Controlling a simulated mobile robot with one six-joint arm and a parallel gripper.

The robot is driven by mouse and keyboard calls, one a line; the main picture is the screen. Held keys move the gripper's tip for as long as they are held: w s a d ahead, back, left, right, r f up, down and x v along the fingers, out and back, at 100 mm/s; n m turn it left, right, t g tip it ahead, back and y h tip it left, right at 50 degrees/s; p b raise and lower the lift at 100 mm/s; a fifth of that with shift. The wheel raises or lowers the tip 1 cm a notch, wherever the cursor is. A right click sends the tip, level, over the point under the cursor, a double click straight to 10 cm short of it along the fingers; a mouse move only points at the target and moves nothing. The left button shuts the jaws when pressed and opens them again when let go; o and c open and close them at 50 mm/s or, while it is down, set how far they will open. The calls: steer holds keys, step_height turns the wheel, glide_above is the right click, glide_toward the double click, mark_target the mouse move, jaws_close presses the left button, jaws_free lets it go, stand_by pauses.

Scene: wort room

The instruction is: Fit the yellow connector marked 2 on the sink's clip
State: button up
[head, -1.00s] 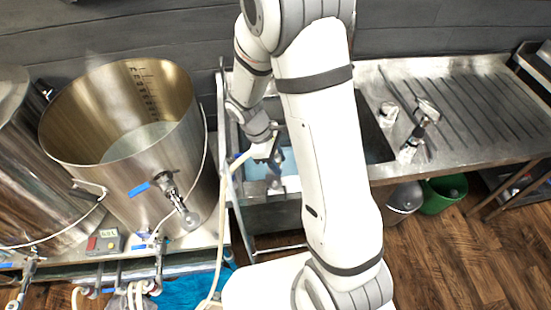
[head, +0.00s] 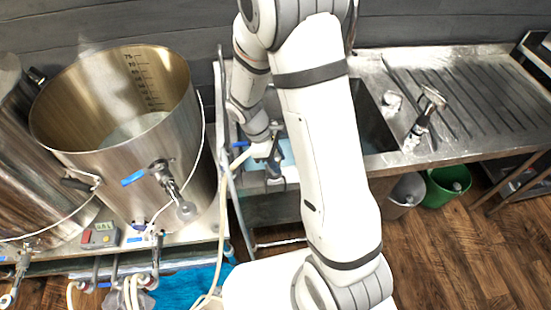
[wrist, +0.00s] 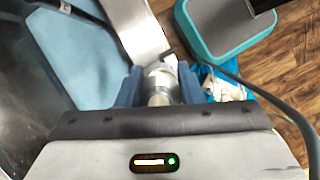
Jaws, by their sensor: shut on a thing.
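My gripper (head: 266,152) is over the sink's front edge, left of the big arm link. In the wrist view, my gripper (wrist: 160,74) has its blue fingers shut on a silvery cylindrical connector (wrist: 162,86). No yellow colour or number 2 shows on it from here. A pale hose (head: 241,158) runs from the gripper area down to the left. The sink (head: 372,120) holds bluish water, and its metal rim (wrist: 138,32) passes just beyond the fingertips. A small dark piece (wrist: 168,56) shows by the rim. I cannot tell whether it is the clip or touches the connector.
A large steel kettle (head: 125,165) with a tap stands left of the sink. A ribbed drainboard (head: 465,95) and a tap (head: 425,115) are on the right. Green (head: 447,185) and grey (head: 404,192) bins stand below.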

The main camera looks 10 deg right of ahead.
steer(key=shift+f+b, duration=1)
steer(key=shift+f, duration=0.3)
steer(key=o, duration=1.1)
steer(key=shift+o, duration=0.2)
steer(key=v, duration=0.6)
steer(key=shift+w+a+r+b, duration=0.1)
steer(key=shift+a+r+b, duration=0.05)
steer(key=shift+r+b, duration=0.15)
steer(key=s+d+r+m+t+y, duration=0.2)
steer(key=s+r+m, duration=0.4)
steer(key=s+r, duration=0.1)
steer(key=s+d+r+m+t+y, duration=0.2)
steer(key=s+r+m, duration=0.4)
steer(key=r, duration=0.3)
steer(key=shift+s+d+r+m+t, duration=0.3)
steer(key=shift+s+d+r+t, duration=0.05)
steer(key=shift+s+t, duration=0.35)
